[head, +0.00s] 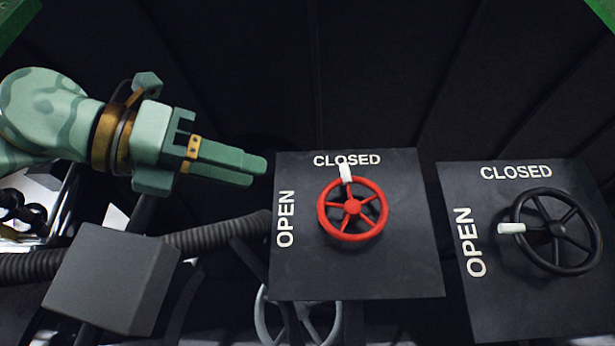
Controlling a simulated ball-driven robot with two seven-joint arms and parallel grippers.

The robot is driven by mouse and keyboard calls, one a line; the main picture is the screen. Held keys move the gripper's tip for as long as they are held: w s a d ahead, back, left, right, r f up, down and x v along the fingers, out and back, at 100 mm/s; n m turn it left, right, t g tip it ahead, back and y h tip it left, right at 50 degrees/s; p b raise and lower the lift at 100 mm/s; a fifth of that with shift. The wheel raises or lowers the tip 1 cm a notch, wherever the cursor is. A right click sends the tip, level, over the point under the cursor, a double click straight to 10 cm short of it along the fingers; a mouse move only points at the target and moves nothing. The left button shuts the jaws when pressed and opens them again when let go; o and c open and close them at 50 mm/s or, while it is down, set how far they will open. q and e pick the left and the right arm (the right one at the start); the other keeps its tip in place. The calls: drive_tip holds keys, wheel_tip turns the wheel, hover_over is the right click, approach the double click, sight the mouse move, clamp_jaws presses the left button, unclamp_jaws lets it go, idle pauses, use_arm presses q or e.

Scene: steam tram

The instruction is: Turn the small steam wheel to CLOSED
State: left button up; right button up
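The smaller, red steam wheel (352,208) sits on a dark square plate (405,270) lettered CLOSED at the top and OPEN on the left side. Its white handle (345,173) points up at the word CLOSED. My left gripper (258,171) is to the left of the plate's upper left corner, apart from the wheel. Its green fingers lie together, with nothing seen between them. My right gripper is not in view.
A larger black wheel (556,231) on a second plate (520,315) stands at the right, its white handle pointing left to OPEN. A grey box (112,278) and ribbed hose (218,235) are at lower left. A grey wheel (263,318) shows partly below the red wheel's plate.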

sight(325, 189)
use_arm(q)
drive_tip(key=p+x, duration=0.2)
drive_tip(key=x, duration=0.7)
drive_tip(key=shift+s+d+r+p, duration=0.15)
drive_tip(key=shift+d+r+p, duration=0.1)
drive_tip(key=shift+p, duration=0.15)
drive_tip(key=shift+d+f, duration=0.1)
drive_tip(key=shift+d, duration=0.1)
drive_tip(key=shift+w+f, duration=0.1)
drive_tip(key=shift+w, duration=0.3)
drive_tip(key=shift+c, duration=0.2)
